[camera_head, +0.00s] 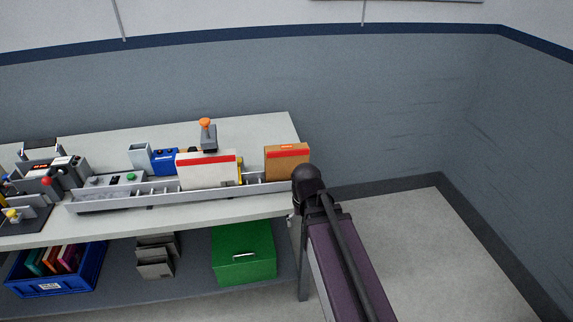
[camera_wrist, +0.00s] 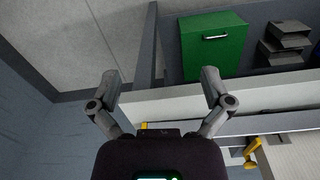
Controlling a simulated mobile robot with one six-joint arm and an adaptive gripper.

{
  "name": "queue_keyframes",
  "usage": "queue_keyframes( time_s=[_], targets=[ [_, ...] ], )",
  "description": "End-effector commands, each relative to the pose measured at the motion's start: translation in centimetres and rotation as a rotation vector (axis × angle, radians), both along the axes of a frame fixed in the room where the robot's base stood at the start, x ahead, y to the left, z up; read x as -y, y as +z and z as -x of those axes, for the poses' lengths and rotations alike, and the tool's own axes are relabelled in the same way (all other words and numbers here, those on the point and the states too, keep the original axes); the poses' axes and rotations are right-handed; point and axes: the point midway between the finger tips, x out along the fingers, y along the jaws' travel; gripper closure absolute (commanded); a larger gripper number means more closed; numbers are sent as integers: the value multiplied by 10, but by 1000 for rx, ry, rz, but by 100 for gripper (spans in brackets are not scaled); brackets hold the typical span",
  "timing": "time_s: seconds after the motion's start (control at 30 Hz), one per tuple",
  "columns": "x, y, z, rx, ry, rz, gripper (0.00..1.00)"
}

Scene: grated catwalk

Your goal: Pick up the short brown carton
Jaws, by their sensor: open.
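The short brown carton (camera_head: 287,164) stands upright at the right end of a long grey rail tray (camera_head: 160,196) on the bench; a red band runs across its upper front. I cannot make it out in the wrist view. The dark end of my arm (camera_head: 307,185) is close beside the carton's lower right in the head view, where my fingers do not show clearly. In the wrist view my gripper (camera_wrist: 158,78) has its two fingers spread wide with nothing between them, over the bench edge and floor.
A wider white carton (camera_head: 207,172) with a red band stands left of the brown one, with an orange-topped grey device (camera_head: 207,135) behind. A green box (camera_head: 243,252) and blue crate (camera_head: 60,282) sit on the lower shelf. Floor right of the bench is clear.

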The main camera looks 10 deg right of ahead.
Motion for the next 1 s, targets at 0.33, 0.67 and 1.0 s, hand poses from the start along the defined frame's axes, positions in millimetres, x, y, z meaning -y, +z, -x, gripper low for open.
queue_keyframes(
  time_s=[0.33,0.67,1.0],
  targets=[
    [-1,72,-84,0,-408,0,0],
    [-2,136,-166,1,-852,-1,0],
    [-2,194,-240,1,-1275,-1,0]
  ],
)
